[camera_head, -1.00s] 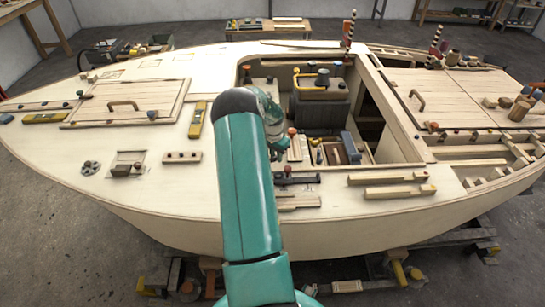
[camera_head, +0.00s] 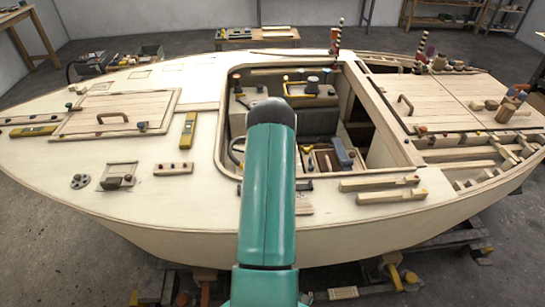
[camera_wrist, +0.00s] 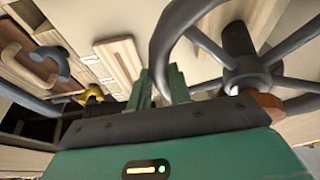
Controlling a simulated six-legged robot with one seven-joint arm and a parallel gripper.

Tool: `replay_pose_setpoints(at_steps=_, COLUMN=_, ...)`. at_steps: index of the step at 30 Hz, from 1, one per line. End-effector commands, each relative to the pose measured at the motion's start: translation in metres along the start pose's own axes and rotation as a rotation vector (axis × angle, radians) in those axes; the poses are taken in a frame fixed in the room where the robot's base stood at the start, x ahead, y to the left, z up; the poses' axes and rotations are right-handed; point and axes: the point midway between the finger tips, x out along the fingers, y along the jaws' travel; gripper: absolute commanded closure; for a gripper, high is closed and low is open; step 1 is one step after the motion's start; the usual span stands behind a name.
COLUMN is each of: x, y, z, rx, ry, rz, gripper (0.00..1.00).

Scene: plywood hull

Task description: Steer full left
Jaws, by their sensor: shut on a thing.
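A dark grey steering wheel (camera_wrist: 245,75) with several spokes and a hub fills the upper right of the wrist view. My gripper (camera_wrist: 160,88) shows there with two green fingers, shut on the wheel's curved rim at the left side of the wheel. The hub and spokes lie to the right of the fingers. In the head view my teal arm covers the gripper and most of the wheel. A thin dark curve just left of the arm may be part of the rim, but I cannot be sure.
The plywood hull (camera_head: 130,215) surrounds an open cockpit, with a raised coaming around it. Wooden bars (camera_head: 380,182) lie on the near right deck. A yellow level (camera_head: 189,130) lies left of the cockpit. A hatch with a handle (camera_head: 112,117) is farther left.

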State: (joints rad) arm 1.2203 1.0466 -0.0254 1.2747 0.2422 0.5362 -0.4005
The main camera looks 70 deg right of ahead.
Motion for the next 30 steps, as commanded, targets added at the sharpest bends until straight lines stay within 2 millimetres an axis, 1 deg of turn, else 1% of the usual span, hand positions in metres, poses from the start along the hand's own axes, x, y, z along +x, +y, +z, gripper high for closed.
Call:
replay_pose_setpoints(at_steps=7, x=0.0007, y=0.0007, z=-0.0041, rx=-0.044, ry=0.013, rz=-0.012, gripper=1.00)
replay_pose_setpoints(at_steps=18, x=0.0007, y=0.0006, z=-0.0051, rx=-0.048, ry=0.016, rz=-0.012, gripper=1.00)
replay_pose_setpoints(at_steps=19, x=0.0007, y=0.0006, z=-0.0052, rx=-0.048, ry=0.016, rz=-0.012, gripper=0.76)
replay_pose_setpoints(at_steps=21, x=0.0008, y=0.0006, z=-0.0051, rx=-0.048, ry=0.016, rz=-0.012, gripper=0.62)
replay_pose_setpoints(at_steps=22, x=0.0008, y=0.0006, z=-0.0050, rx=-0.047, ry=0.015, rz=-0.012, gripper=0.59)
replay_pose_setpoints(at_steps=30, x=0.0007, y=0.0004, z=-0.0043, rx=-0.045, ry=0.013, rz=-0.013, gripper=0.59)
